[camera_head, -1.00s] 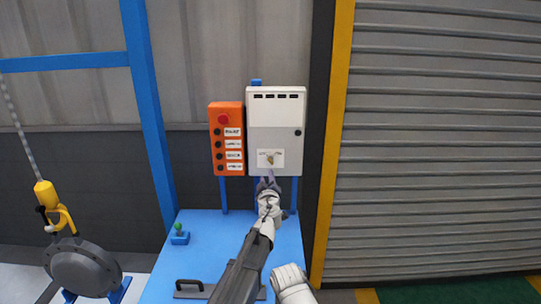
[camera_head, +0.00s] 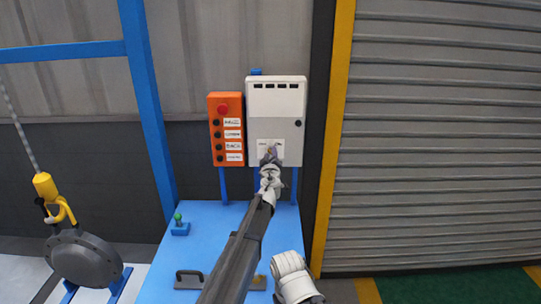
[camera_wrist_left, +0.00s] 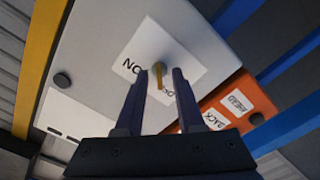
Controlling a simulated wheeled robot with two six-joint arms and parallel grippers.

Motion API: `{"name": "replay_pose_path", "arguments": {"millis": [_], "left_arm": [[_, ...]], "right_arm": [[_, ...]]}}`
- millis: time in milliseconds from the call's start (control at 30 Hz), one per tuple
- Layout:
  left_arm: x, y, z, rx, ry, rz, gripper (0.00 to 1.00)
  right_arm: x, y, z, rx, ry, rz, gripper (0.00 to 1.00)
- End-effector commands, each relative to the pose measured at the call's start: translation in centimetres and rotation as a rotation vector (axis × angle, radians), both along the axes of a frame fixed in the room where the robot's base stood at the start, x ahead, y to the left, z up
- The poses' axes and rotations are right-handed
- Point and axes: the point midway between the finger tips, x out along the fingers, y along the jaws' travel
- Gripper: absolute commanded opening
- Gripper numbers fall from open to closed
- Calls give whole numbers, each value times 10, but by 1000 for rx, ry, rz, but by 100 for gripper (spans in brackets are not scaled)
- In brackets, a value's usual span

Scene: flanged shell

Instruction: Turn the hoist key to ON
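In the left wrist view the plate appears rotated, with "NO" readable and the other lettering partly covered. My left gripper (camera_head: 269,153) is at the plate in the head view and mostly hides the key there. In the left wrist view my left gripper (camera_wrist_left: 160,72) is open, with one finger on each side of the key and visible gaps between. My right gripper is not in view.
An orange button box (camera_head: 227,130) with a red button hangs directly left of the control box. A yellow hoist hook (camera_head: 50,192) and a grey flanged shell (camera_head: 84,262) stand at left.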

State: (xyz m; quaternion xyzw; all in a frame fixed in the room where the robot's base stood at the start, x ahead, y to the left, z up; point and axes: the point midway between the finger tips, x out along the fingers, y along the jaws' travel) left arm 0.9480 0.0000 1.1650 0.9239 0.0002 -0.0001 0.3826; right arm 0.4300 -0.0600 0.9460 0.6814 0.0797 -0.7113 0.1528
Motion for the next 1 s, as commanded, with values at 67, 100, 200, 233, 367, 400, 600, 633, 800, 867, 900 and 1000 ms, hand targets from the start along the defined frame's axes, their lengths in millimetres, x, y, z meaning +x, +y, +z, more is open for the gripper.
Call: {"name": "replay_pose_path", "arguments": {"millis": [67,100,200,233,367,400,600,633,800,867,900,1000], "left_arm": [[5,0,0,0,0,0,38],[5,0,0,0,0,0,38],[4,0,0,0,0,0,38],[4,0,0,0,0,0,38],[4,0,0,0,0,0,28],[4,0,0,0,0,0,24],[4,0,0,0,0,0,2],[4,0,0,0,0,0,0],[4,0,0,0,0,0,0],[4,0,0,0,0,0,0],[4,0,0,0,0,0,0],[4,0,0,0,0,0,0]], "right_arm": [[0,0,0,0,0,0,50],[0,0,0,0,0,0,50],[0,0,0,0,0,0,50],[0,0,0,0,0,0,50],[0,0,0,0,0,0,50],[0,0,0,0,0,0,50],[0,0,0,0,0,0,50],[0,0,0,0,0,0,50],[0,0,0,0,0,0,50],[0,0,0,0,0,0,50],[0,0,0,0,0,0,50],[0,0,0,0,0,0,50]]}}
